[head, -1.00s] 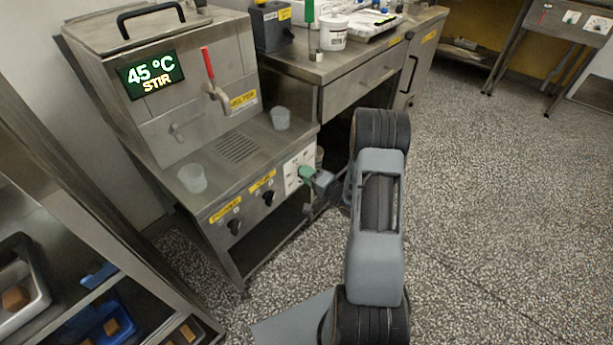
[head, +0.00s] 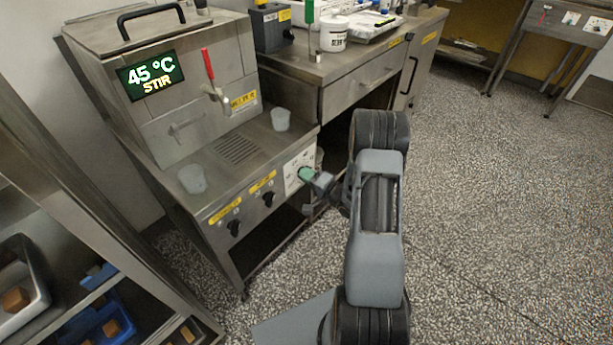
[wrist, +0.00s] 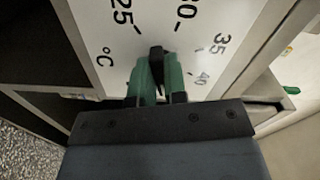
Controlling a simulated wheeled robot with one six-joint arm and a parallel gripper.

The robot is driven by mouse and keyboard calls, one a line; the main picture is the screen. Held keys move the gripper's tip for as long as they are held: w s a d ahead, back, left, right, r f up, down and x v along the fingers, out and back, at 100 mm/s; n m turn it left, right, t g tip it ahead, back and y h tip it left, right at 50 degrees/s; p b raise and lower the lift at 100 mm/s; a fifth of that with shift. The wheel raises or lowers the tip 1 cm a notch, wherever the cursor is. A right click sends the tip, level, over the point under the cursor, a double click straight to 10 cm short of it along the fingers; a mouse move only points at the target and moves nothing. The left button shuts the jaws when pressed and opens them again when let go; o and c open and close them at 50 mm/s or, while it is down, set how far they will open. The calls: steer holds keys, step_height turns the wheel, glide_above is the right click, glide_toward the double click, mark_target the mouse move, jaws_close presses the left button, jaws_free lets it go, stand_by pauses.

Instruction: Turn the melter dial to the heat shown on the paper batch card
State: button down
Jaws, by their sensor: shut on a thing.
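The melter (head: 160,80) stands at the left in the head view, with a lit display (head: 150,75) reading 45 °C and STIR. Its white dial plate (head: 291,178) is on the front panel at the right end. In the wrist view the dial plate (wrist: 110,45) shows 25, 30, 35, 40 and °C. My gripper (wrist: 157,75), with green fingertips, is shut on the black dial knob (wrist: 156,55). It also shows in the head view (head: 306,174), at the plate. The knob's pointer is mostly hidden between the fingers. I cannot make out a batch card.
Two other black knobs (head: 268,199) (head: 235,228) with yellow labels sit left of the dial. Two translucent cups (head: 280,119) (head: 192,179) stand on the melter's ledge. A shelf with trays (head: 20,300) is at lower left. Open floor lies to the right.

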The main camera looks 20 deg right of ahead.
steer(key=shift+f+n, duration=0.1)
steer(key=shift+n, duration=0.2)
steer(key=shift+w+d+n+b, duration=0.15)
steer(key=shift+n+b, duration=2.5)
steer(key=shift+n, duration=2.2)
steer(key=shift+s+d+n+b, duration=0.1)
steer(key=shift+n+b, duration=2.6)
steer(key=shift+n, duration=2.1)
steer(key=shift+w+d+n+b, duration=0.15)
steer(key=shift+n+b, duration=2.5)
steer(key=shift+n, duration=2.2)
steer(key=c, duration=1.2)
jaws_free()
